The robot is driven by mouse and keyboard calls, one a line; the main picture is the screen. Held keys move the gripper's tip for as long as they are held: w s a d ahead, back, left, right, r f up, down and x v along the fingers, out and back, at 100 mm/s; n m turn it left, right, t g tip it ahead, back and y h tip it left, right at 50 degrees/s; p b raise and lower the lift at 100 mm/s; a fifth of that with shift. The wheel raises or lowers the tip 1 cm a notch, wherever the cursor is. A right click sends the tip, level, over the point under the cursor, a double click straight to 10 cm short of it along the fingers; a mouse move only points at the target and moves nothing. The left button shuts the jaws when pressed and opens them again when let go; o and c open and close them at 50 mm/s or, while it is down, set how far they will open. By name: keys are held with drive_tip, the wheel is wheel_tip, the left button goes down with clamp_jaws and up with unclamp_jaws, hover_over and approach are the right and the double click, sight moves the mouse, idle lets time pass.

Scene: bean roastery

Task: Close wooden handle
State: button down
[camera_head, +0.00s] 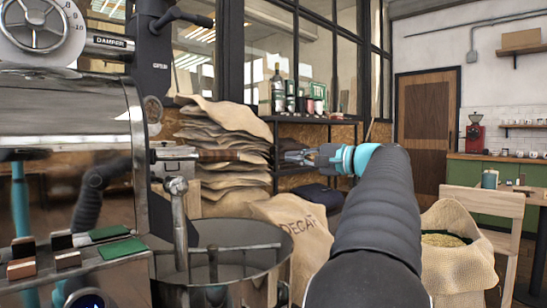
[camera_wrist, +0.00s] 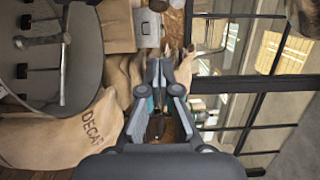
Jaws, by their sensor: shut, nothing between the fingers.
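The wooden handle (camera_head: 220,155) is a brown bar in the head view. It sticks out to the right from a small metal box (camera_head: 172,158) on the front of the roaster. My gripper (camera_head: 287,157) is to the right of the handle, pointing left towards it, and appears apart from it. Its fingers are shut with nothing between them. In the wrist view my gripper (camera_wrist: 162,68) points up the picture, and the metal box (camera_wrist: 147,29) shows above the fingertips. The handle is hard to make out in that view.
The round cooling tray (camera_head: 235,262) stands below the handle. Stacked sacks (camera_head: 222,122) and a black shelf (camera_head: 318,119) are behind. A DECAF sack (camera_head: 297,235) stands beside the tray. An open bean sack (camera_head: 455,278) and a chair (camera_head: 485,207) are at right.

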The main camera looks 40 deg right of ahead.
drive_tip(key=a+x, duration=0.2)
drive_tip(key=x, duration=1)
drive_tip(key=shift+s+a+p, duration=0.3)
drive_tip(key=shift+a, duration=0.1)
